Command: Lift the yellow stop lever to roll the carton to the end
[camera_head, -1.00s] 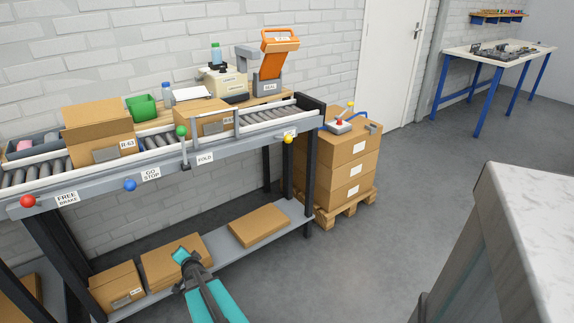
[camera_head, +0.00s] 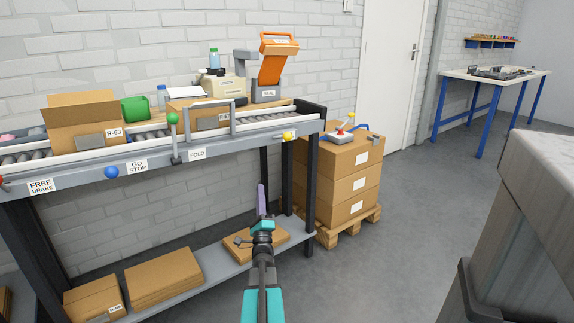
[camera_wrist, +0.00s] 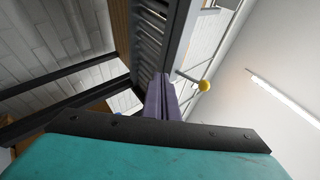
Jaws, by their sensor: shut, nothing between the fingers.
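The yellow knob of the lever (camera_head: 289,136) is on the front rail at the right end of the roller conveyor (camera_head: 235,143). It also shows in the wrist view (camera_wrist: 204,86), right of my fingers. My gripper (camera_head: 262,192) points up with its purple fingers shut and empty, below the rail and apart from the knob. The fingers also show in the wrist view (camera_wrist: 161,92). An open carton marked R-63 (camera_head: 78,133) stands on the left part of the conveyor. A second, lower carton (camera_head: 185,108) sits behind the grey fold frame, partly hidden by it.
Green (camera_head: 173,118) and blue (camera_head: 111,172) lever knobs sit farther left on the rail. Flat cartons (camera_head: 164,280) lie on the lower shelf. Stacked cartons on a pallet (camera_head: 340,187) stand right of the conveyor. A grey cabinet (camera_head: 520,240) is at right; floor between is clear.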

